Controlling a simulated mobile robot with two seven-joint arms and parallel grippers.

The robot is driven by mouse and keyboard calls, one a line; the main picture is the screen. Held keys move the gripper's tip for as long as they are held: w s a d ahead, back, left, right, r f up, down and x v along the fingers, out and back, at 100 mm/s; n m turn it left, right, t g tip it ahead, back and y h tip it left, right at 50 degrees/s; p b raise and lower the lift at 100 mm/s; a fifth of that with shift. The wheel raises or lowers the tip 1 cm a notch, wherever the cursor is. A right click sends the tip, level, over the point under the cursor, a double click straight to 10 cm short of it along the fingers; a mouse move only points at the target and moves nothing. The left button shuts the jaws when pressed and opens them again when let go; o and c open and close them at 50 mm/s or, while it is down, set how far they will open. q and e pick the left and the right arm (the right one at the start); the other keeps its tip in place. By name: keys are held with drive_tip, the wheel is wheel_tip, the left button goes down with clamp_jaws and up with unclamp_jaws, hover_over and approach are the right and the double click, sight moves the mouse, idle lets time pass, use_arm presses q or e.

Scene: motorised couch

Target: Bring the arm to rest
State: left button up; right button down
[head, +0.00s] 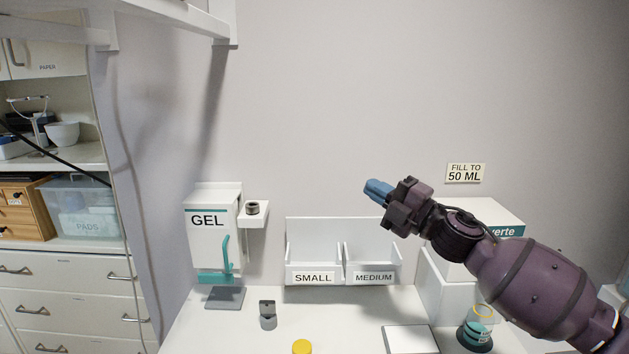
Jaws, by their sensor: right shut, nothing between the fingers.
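My right arm comes in from the right edge of the head view. My right gripper (379,190) is raised above the white counter, in front of the bare wall. It points to the left, its blue fingers are together, and nothing is held. It is above the box labelled MEDIUM (372,276) and apart from it in the picture. My left gripper is not in view. The forearm hides part of a white box at the right.
A gel dispenser (208,240) and the SMALL box (313,277) stand along the wall. On the counter (220,335) are a grey holder (267,315), a yellow lid (302,347), a white pad (410,339) and a container (477,328) beneath my forearm. Drawers (70,290) are at left.

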drive_tip(key=s+d+f+m+t+h, duration=0.1)
drive_tip(key=s+d+f+m+h, duration=0.25)
drive_tip(key=f+m, duration=0.35)
drive_tip(key=s+d+f+m+t+h, duration=0.1)
drive_tip(key=s+d+f+m+h, duration=0.2)
drive_tip(key=f+m, duration=0.45)
drive_tip(key=s+d+f+m+t+h, duration=0.25)
drive_tip(key=f+m+h, duration=0.25)
drive_tip(key=f, duration=0.5)
drive_tip(key=s+d+f+m+g+h, duration=0.2)
drive_tip(key=s+d+f+m+g, duration=0.1)
drive_tip(key=s+f, duration=0.7)
drive_tip(key=s+d+f+m+g+h, duration=0.3)
drive_tip(key=s+f, duration=0.8)
drive_tip(key=s, duration=0.4)
drive_tip(key=shift+s+d+m, duration=0.25)
drive_tip(key=shift+d+m, duration=0.25)
drive_tip(key=shift+m, duration=0.15)
